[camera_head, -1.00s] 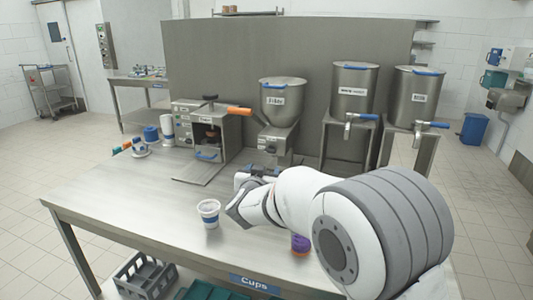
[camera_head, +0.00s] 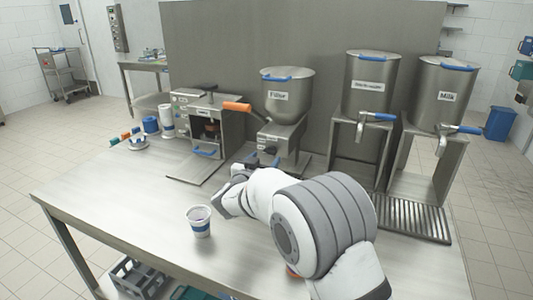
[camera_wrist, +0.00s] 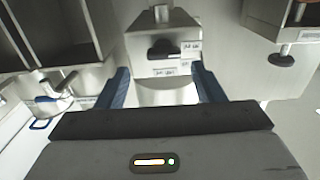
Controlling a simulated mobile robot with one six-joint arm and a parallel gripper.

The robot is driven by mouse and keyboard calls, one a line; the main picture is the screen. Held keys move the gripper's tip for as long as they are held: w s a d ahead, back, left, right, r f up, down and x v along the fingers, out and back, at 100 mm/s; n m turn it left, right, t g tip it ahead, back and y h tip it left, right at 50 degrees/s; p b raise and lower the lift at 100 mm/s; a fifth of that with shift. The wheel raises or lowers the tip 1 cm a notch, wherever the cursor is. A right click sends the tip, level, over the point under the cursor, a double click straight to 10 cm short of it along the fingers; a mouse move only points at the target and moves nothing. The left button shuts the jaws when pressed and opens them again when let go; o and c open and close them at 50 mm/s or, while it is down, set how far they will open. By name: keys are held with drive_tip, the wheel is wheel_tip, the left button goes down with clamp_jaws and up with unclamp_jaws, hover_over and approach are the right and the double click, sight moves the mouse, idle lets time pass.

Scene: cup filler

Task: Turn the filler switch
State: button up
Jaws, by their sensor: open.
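The filler (camera_head: 288,97) is a metal hopper with a blue handle on its lid, above a boxy body at the back of the steel table. The knob appears between and beyond the fingertips, and I see no contact. In the head view my gripper (camera_head: 236,187) is in front of the filler, partly hidden by my wrist.
A paper cup (camera_head: 199,221) stands left of my arm. A metal machine with an orange-handled part (camera_head: 237,106) is left of the filler. Two tapped containers, one labelled Milk (camera_head: 443,97), stand right on stands. The left front table is mostly clear.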

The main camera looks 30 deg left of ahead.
sight(269, 153)
drive_tip(key=shift+w+a, duration=0.2)
drive_tip(key=shift+w, duration=0.75)
drive_tip(key=shift+w+a, duration=0.2)
drive_tip(key=shift+w, duration=0.7)
drive_tip(key=shift+c, duration=0.4)
drive_tip(key=shift+f, duration=0.1)
drive_tip(key=c, duration=0.9)
